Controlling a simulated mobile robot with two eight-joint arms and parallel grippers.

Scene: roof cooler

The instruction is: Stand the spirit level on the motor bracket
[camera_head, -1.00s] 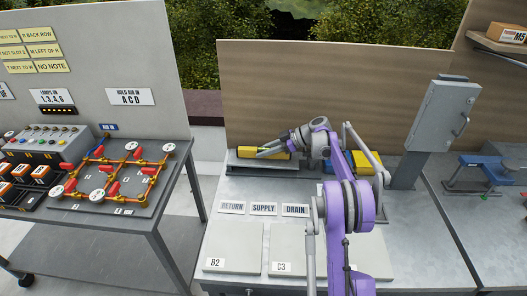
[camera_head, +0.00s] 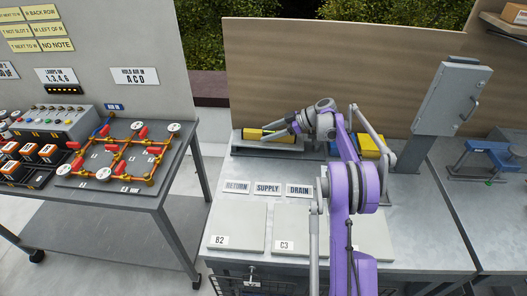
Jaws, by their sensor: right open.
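The yellow spirit level (camera_head: 252,134) lies lengthwise along the grey motor bracket (camera_head: 262,149) at the back left of the work table. My right gripper (camera_head: 268,132) reaches in from the right. Its open fingers are at the level and cover part of its middle and right side. I cannot tell whether the fingers touch it. The right end of the bracket is partly behind my right arm. My left gripper is not in view.
Labels RETURN, SUPPLY and DRAIN (camera_head: 267,188) lie before the bracket, with flat pale plates (camera_head: 237,222) in front. A yellow and blue object (camera_head: 370,145) and a grey post with a box (camera_head: 447,97) stand to the right. A wooden panel (camera_head: 300,70) closes the back.

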